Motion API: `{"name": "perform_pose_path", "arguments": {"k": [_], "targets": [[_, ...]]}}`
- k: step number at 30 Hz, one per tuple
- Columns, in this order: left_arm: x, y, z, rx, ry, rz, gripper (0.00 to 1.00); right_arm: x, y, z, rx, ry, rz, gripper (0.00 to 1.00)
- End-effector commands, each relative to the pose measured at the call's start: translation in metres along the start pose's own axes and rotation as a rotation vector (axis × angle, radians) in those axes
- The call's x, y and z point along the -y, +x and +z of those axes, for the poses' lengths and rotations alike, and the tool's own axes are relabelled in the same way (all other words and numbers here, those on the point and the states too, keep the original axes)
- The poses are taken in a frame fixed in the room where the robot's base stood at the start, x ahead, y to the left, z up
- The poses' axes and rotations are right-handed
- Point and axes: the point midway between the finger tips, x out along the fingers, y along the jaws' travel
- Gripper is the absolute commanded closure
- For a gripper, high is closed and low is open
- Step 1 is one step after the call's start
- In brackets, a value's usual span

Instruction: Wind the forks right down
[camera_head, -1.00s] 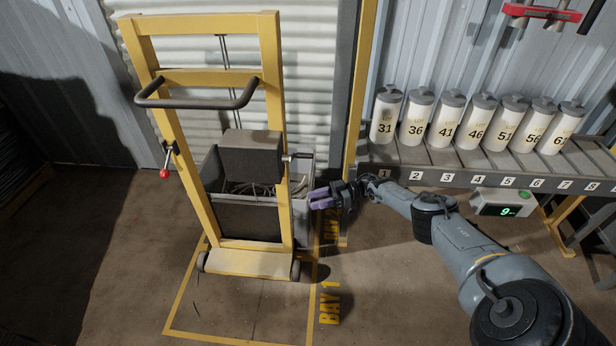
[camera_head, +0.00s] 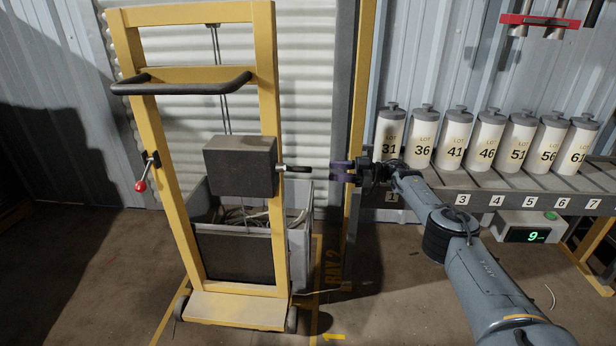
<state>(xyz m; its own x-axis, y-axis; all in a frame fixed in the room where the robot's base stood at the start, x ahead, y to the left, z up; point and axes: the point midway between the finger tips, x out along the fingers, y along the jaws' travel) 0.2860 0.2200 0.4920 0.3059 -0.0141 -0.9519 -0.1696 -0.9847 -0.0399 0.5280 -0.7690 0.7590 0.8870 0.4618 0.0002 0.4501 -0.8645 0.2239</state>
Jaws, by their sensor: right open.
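The yellow hand stacker (camera_head: 184,240) stands upright on the left in the head view. A dark winch box (camera_head: 240,166) sits between its posts, with a crank handle (camera_head: 296,168) sticking out to the right. A lever with a red knob (camera_head: 141,186) is on its left post. The forks are hidden behind the frame. My left gripper is not in view.
A grey bin (camera_head: 299,222) with cable scrap stands behind the stacker. A yellow post (camera_head: 357,130) rises behind my right gripper.

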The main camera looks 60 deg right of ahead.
Motion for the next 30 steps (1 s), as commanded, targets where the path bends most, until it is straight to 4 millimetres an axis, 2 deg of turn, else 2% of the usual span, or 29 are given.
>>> {"name": "perform_pose_path", "arguments": {"k": [9, 15, 21, 30], "targets": [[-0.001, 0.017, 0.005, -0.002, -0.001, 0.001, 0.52, 0.002, 0.051, 0.003, -0.003, 0.000, -0.003, 0.52], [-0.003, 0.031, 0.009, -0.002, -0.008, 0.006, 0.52, 0.002, 0.079, 0.003, -0.002, 0.001, -0.002, 0.52], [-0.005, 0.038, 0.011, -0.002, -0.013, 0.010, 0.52, 0.001, 0.093, 0.002, 0.000, 0.000, 0.000, 0.52], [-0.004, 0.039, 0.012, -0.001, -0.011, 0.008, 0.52, 0.001, 0.097, 0.000, 0.001, 0.001, -0.001, 0.52]]}}
